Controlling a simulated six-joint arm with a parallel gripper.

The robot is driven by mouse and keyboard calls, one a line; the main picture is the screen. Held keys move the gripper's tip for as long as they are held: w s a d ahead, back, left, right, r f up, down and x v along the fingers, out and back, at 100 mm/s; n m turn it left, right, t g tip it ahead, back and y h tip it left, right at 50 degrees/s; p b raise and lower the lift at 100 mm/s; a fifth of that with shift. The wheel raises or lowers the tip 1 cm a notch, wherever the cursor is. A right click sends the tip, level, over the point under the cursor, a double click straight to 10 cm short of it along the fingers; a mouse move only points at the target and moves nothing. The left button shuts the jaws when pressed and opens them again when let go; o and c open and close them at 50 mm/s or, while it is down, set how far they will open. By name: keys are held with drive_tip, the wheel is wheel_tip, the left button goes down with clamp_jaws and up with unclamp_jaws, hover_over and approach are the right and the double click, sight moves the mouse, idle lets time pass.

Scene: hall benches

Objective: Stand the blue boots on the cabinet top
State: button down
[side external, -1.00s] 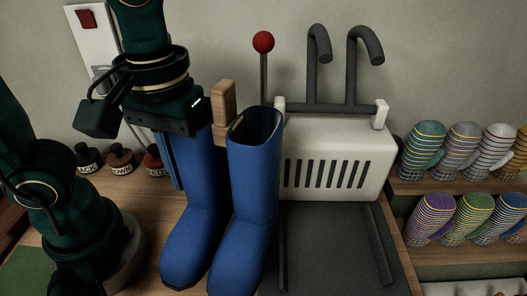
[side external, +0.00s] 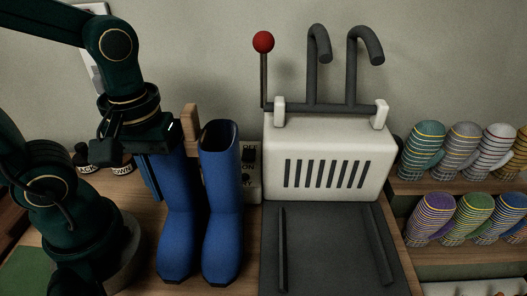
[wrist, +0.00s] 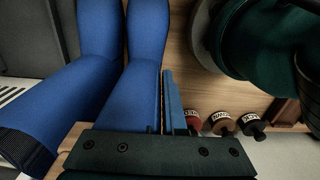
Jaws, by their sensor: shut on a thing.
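The pair of blue boots (side external: 222,215) is upright, side by side, toes toward the side camera, over the wooden top (side external: 130,195) left of the cream vented unit. I cannot tell whether the soles touch the wood. My gripper (side external: 172,148) is shut on the upper shaft of the left boot, coming from above. Its body hides that boot's top opening; the right boot's opening shows. In the wrist view the boots (wrist: 130,100) fill the left and middle, beside a blue finger strip. I cannot tell which surface is the cabinet top.
The cream vented unit (side external: 325,160) has dark hooks (side external: 352,70) on top, a red-knobbed lever (side external: 263,42) and a dark mat (side external: 330,250) in front. A switch box (side external: 250,170) is beside the boots.

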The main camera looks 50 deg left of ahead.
drive_tip(key=shift+f, duration=1.3)
drive_tip(key=c, duration=1)
unclamp_jaws()
drive_tip(key=shift+r, duration=0.1)
drive_tip(key=shift+w+r, duration=0.1)
drive_tip(key=shift+r, duration=0.45)
wheel_tip(320, 180, up, 11)
drive_tip(key=shift+f, duration=0.1)
